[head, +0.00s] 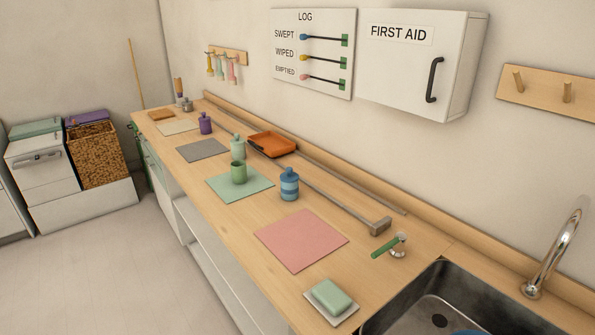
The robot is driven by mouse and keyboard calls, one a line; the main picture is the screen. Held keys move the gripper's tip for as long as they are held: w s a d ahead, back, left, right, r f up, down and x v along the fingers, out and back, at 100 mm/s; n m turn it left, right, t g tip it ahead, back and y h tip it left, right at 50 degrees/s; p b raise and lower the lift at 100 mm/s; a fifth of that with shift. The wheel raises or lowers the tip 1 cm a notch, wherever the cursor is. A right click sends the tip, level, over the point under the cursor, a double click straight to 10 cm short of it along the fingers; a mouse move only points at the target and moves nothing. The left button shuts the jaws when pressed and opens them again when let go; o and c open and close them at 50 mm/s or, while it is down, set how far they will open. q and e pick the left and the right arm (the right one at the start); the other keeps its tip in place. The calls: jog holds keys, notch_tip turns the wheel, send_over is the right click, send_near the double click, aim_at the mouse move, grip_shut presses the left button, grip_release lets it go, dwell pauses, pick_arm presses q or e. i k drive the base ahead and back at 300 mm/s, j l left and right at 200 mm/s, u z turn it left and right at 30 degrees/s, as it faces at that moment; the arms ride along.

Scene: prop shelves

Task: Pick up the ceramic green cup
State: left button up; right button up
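The ceramic green cup (239,172) stands upright on a light green mat (225,189) on the wooden counter, near the middle of the head view. A paler green lidded bottle or jar (238,147) stands just behind it. A blue striped jar (289,184) stands to its right, apart from it. Neither of my grippers shows in the head view.
The counter also holds a pink mat (301,240), a grey mat (203,150), an orange tray (272,144), a purple jar (205,123) and a soap dish (331,302). A long metal bar runs behind the jars. A sink (390,318) is at lower right.

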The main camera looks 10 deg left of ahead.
aim_at(239, 169)
jog(key=i+j+z, duration=0.2)
jog(key=j+z, duration=0.25)
jog(key=j, duration=0.25)
jog(key=i+j+z, duration=0.1)
jog(key=j+z, duration=0.35)
jog(key=j, duration=0.25)
jog(key=j+z, duration=0.45)
jog(key=j, duration=0.3)
